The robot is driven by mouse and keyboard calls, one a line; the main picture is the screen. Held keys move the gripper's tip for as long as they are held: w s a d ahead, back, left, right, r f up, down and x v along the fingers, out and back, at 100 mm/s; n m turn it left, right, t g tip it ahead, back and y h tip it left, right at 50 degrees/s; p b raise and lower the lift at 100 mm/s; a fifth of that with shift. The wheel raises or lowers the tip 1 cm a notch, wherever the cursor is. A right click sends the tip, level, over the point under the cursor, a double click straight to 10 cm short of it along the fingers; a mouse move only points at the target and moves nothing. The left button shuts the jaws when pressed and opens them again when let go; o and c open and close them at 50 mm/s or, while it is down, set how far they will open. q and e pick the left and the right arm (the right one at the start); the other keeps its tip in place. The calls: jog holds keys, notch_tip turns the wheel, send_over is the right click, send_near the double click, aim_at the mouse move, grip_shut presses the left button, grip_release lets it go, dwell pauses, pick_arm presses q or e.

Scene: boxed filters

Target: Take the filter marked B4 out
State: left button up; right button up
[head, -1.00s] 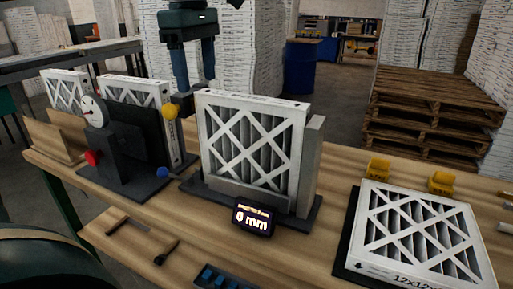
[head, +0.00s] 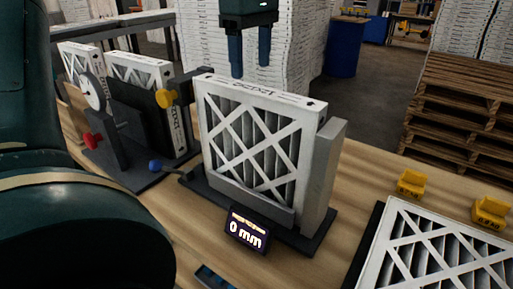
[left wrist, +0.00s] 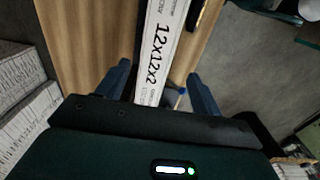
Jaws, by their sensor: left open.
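A white-framed pleated filter (head: 255,145) stands upright in a dark-based holder (head: 318,190) with a grey end block at its right. I cannot read a B4 mark on it. My left gripper (head: 251,72) is open and empty, fingers pointing down, at the filter's top edge in the picture. In the left wrist view, a white filter edge (left wrist: 160,50) marked 12x12x2 runs between the spread fingers (left wrist: 162,88), without clear contact. Two more filters (head: 140,75) (head: 80,65) stand at the back left. My right gripper is out of view.
A display (head: 246,232) reading 0 mm stands before the holder. A dial gauge (head: 92,93) on a dark stand with coloured knobs is to the left. Another filter (head: 425,255) lies flat at right, near yellow blocks (head: 411,183) (head: 490,211).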

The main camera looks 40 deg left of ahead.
aim_at(254, 88)
pick_arm(q)
jog(key=f, duration=0.9)
jog(key=shift+w+p, duration=0.3)
jog(key=shift+p, duration=0.1)
jog(key=shift+c, duration=0.4)
grip_shut()
